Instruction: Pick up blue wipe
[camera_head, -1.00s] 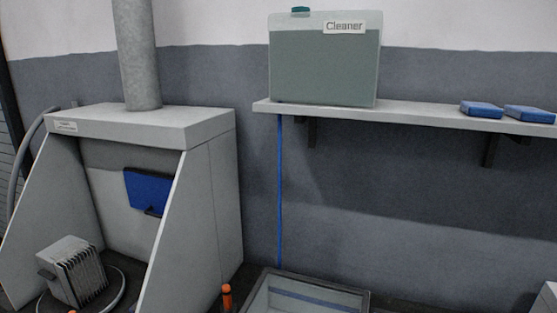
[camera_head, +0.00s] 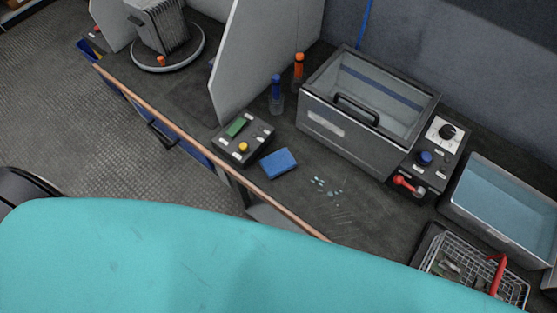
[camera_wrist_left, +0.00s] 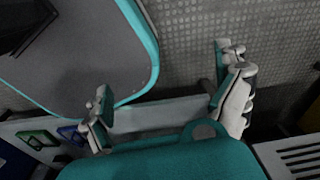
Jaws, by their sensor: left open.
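The blue wipe (camera_head: 279,163) is a small flat blue block lying on the dark bench top (camera_head: 375,220) near its front edge, in the middle of the head view. It sits just right of a small control box and is apart from any gripper. My left gripper (camera_wrist_left: 165,90) is open and empty in the left wrist view, with its two fingers wide apart above the floor. The wipe is not seen in that view. No gripper shows in the head view, where a large teal part of my own body hides the lower area.
The control box (camera_head: 243,139) has a green and a yellow button. Small droplets lie right of the wipe. A wire basket (camera_head: 465,275) and water tray (camera_head: 505,205) are at right.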

